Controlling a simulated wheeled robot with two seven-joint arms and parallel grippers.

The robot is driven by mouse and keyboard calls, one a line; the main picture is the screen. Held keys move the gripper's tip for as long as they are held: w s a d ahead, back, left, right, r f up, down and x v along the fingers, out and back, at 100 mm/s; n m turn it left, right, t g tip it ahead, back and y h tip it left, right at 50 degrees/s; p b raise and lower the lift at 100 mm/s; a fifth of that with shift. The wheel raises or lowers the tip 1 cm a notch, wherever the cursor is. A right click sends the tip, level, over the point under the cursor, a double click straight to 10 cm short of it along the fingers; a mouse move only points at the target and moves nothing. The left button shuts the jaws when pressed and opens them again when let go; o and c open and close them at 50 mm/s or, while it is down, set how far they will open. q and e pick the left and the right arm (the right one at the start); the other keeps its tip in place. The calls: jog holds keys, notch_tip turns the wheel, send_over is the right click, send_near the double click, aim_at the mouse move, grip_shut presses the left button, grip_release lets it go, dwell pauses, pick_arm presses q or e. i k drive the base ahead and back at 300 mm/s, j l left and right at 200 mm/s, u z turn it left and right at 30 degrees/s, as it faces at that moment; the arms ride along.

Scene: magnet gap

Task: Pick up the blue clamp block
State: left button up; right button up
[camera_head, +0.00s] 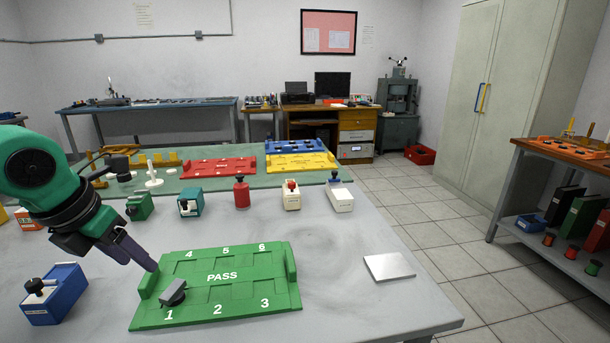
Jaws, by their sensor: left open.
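The blue clamp block (58,296) with a black knob on top stands on the grey table at the front left, in the camera_head view. My left gripper (141,262) comes in from the left and is open. Its fingers point down and right, to the right of the blue block and apart from it, close to the left end of the green PASS tray (240,272). A small grey block with a dark knob (173,291) sits at slot 1 of the tray, just past the fingertips. My right gripper is not in view.
Green (139,207), teal (190,204), red (241,193), cream (291,197) and white (340,198) blocks stand in a row behind the tray. A flat metal plate (389,267) lies at the right. The table between plate and tray is clear.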

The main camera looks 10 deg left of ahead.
aim_at(51, 308)
jog(key=k+l, duration=0.25)
jog(key=k, duration=0.2)
jog(key=k+l, duration=0.25)
jog(key=k, duration=0.25)
